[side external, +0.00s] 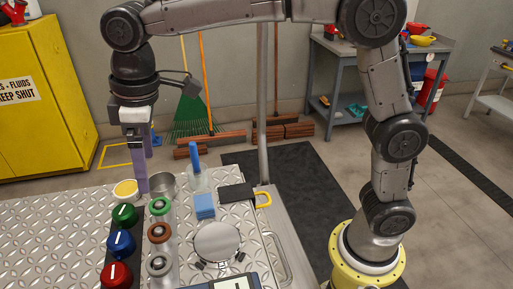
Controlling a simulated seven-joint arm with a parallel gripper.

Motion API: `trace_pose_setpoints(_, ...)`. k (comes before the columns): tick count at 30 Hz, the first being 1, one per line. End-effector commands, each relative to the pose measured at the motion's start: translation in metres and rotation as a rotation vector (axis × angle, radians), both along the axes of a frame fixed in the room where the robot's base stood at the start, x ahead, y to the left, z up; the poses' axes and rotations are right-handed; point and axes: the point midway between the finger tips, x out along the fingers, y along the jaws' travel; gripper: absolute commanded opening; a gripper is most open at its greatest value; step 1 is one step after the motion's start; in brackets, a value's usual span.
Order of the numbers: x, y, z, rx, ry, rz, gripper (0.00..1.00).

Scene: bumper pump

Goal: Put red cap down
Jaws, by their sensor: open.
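The red cap (116,275) sits at the near end of a dark strip at the lower left, in a row with the blue cap (121,243) and the green cap (124,215). My gripper (141,189) points down at the far end of that row, away from the red cap. Its fingers are open, and I see nothing held between them. The fingertips are close to a yellow-topped round item (125,189) and a metal cup (162,185); whether they touch either is unclear.
Ringed round containers, green (160,206), brown (159,232) and grey (159,264), stand right of the caps. The bench's left side is clear.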

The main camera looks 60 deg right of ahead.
Motion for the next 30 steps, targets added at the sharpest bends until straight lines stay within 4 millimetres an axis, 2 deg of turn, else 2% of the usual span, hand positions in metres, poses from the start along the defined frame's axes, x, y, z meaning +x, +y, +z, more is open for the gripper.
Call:
trace_pose_setpoints(1, -0.012, -0.028, 0.011, 0.016, -0.025, -0.059, 0.99)
trace_pose_setpoints(7, -0.067, -0.111, 0.027, 0.070, -0.112, -0.274, 0.99)
trace_pose_setpoints(11, -0.111, -0.154, 0.022, 0.101, -0.172, -0.412, 0.99)
trace_pose_setpoints(15, -0.160, -0.189, 0.004, 0.131, -0.238, -0.554, 0.99)
trace_pose_setpoints(18, -0.188, -0.204, -0.012, 0.148, -0.278, -0.637, 0.99)
trace_pose_setpoints(21, -0.208, -0.213, -0.026, 0.159, -0.306, -0.696, 0.99)
trace_pose_setpoints(25, -0.221, -0.218, -0.037, 0.166, -0.327, -0.737, 0.99)
trace_pose_setpoints(30, -0.224, -0.219, -0.041, 0.168, -0.330, -0.747, 0.99)
